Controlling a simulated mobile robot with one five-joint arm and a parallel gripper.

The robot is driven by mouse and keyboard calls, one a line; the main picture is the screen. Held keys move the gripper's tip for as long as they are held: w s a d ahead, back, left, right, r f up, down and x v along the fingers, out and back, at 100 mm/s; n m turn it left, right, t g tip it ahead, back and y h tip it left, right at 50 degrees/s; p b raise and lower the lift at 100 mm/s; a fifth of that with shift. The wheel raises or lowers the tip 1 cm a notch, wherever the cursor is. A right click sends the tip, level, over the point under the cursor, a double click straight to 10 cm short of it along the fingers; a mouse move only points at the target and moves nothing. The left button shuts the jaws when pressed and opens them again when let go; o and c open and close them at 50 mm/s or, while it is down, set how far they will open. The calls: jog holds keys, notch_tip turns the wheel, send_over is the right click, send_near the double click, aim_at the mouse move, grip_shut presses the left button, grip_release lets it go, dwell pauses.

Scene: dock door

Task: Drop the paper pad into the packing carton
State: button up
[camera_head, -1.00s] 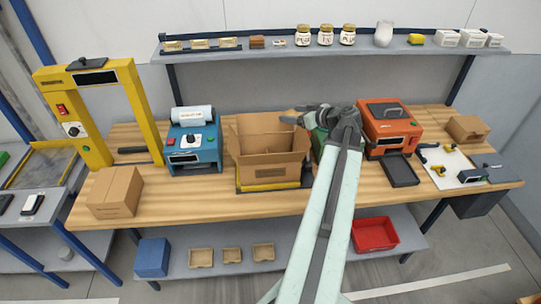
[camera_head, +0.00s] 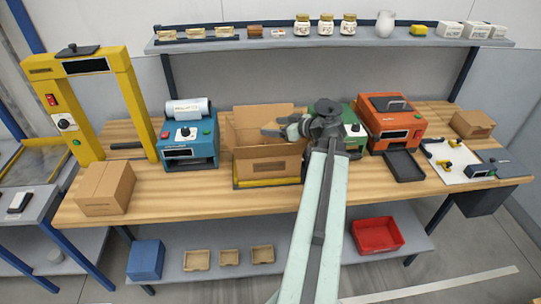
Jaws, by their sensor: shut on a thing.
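The packing carton (camera_head: 267,166) stands open on the workbench, with its flaps up and a yellow strip along its base. My gripper (camera_head: 268,131) reaches in from the right and is over the carton's opening, above its front wall. It is shut on the paper pad, which is hardly distinguishable from the brown cardboard behind it. The pad's exact shape and tilt cannot be made out. My arm hides part of the bench right of the carton.
A blue machine (camera_head: 190,142) stands left of the carton. A green machine (camera_head: 352,135) and an orange machine (camera_head: 391,118) stand right. A closed carton (camera_head: 104,188) sits at the bench's left. The shelf (camera_head: 270,41) with jars runs above.

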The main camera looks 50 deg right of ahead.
jog(key=o, duration=1.4)
jog(key=p+v, duration=0.3)
jog(key=v, duration=0.5)
jog(key=shift+f, duration=0.1)
